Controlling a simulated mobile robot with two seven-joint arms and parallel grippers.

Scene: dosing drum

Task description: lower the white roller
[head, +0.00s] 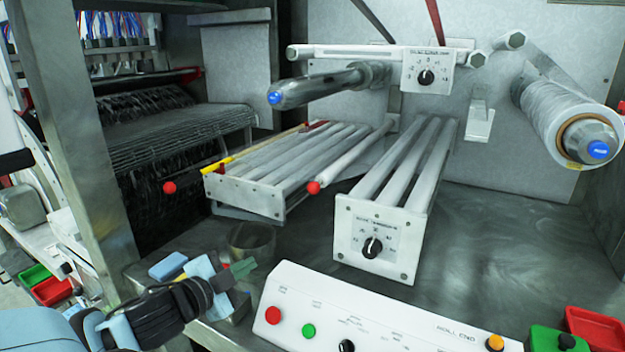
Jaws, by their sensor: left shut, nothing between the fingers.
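A long white roller (350,160) slopes from the back right to the front left, along the right edge of a bed of several pale rollers (290,160). A red ball (314,188) sits at its near end. A second red ball (169,187) ends a thin rod with a yellow part, left of the bed. My left gripper (236,273) is low at the front left, shut and empty, in front of and below the roller bed. It is well apart from the roller and both red balls. My right gripper is not in view.
A white control panel (390,320) with buttons lies in front, right of my left gripper. A three-roller unit with a dial plate (375,240) stands right of the bed. A dark shaft with a blue end (320,88) juts out above. Bare metal deck (490,230) lies at right.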

